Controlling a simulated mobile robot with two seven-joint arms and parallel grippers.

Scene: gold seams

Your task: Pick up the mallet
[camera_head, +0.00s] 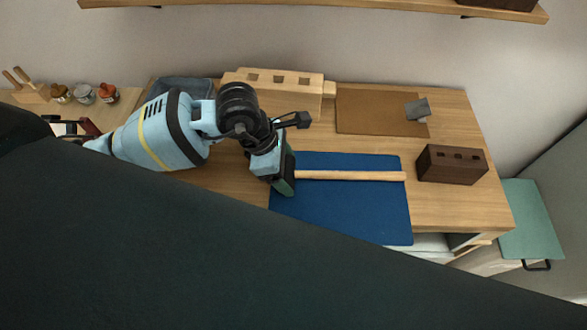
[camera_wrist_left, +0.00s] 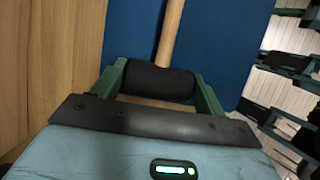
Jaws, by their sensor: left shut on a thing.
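The mallet has a long pale wooden handle (camera_head: 350,176) that lies across a blue mat (camera_head: 345,220), pointing right. My left gripper (camera_head: 285,178) is at the handle's left end and hides the mallet head in the head view. In the left wrist view, the black cylindrical mallet head (camera_wrist_left: 158,81) sits between the two green fingers of my left gripper (camera_wrist_left: 160,85), which are shut on it. The handle (camera_wrist_left: 171,30) runs away from the head over the blue mat. I cannot tell whether the mallet is lifted off the mat. My right gripper is not in view.
A dark brown block with slots (camera_head: 452,165) stands right of the mat. A brown board (camera_head: 370,112) with a grey block (camera_head: 417,110) and a light wooden rack (camera_head: 280,95) are at the back. Small jars (camera_head: 83,94) stand at the far left. A shelf (camera_head: 330,4) hangs above.

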